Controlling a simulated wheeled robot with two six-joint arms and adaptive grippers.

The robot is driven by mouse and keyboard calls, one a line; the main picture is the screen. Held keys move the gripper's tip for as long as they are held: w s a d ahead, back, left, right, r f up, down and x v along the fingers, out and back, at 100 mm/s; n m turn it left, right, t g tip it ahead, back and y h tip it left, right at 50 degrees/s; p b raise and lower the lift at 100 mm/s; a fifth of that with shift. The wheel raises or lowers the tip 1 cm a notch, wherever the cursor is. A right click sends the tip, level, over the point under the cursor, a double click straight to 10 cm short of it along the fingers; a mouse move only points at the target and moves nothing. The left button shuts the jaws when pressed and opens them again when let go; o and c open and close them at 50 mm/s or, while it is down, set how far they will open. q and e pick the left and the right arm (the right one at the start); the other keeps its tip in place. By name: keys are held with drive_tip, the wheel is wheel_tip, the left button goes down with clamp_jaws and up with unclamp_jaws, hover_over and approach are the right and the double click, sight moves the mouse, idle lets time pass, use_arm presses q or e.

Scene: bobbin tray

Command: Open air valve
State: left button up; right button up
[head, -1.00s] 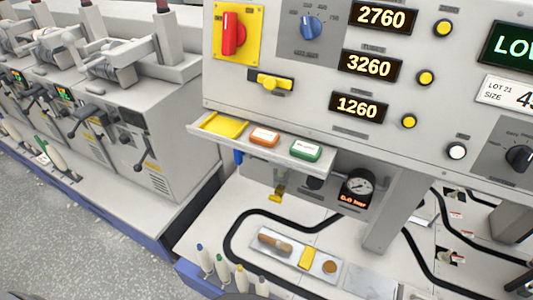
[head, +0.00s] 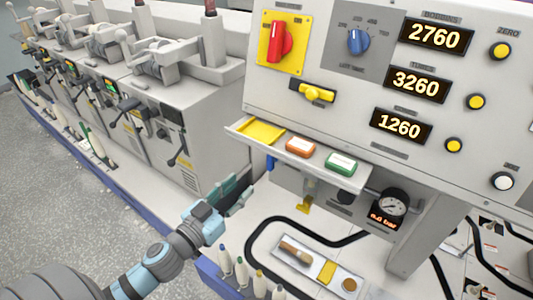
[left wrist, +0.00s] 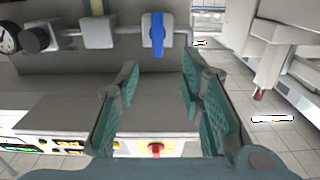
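The air valve's blue lever (head: 269,162) shows below the left end of the panel's shelf in the head view, partly hidden. In the left wrist view the blue lever (left wrist: 157,30) sits on a grey pipe, beyond the fingers. The round gauge (head: 391,204) stands right of it over a small display reading 0.0 bar. My left gripper (head: 238,190) is left of and below the lever, apart from it. In the left wrist view its teal fingers (left wrist: 160,78) are spread with nothing between them. My right gripper is not in view.
The shelf (head: 350,182) with a yellow tray, an orange button and a green button juts out above the valve. A bobbin tray (head: 318,268) lies on the deck below. Several bobbins (head: 242,270) stand at the front edge. A row of machines stands at the left.

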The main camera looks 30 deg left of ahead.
use_arm(q)
drive_tip(key=p, duration=0.6)
approach(269, 159)
drive_tip(key=w, duration=0.7)
drive_tip(key=w+d, duration=0.1)
drive_tip(key=w, duration=0.1)
drive_tip(key=shift+w+d+f, duration=0.1)
drive_tip(key=shift+w+f, duration=0.05)
drive_tip(key=shift+w, duration=0.05)
clamp_jaws()
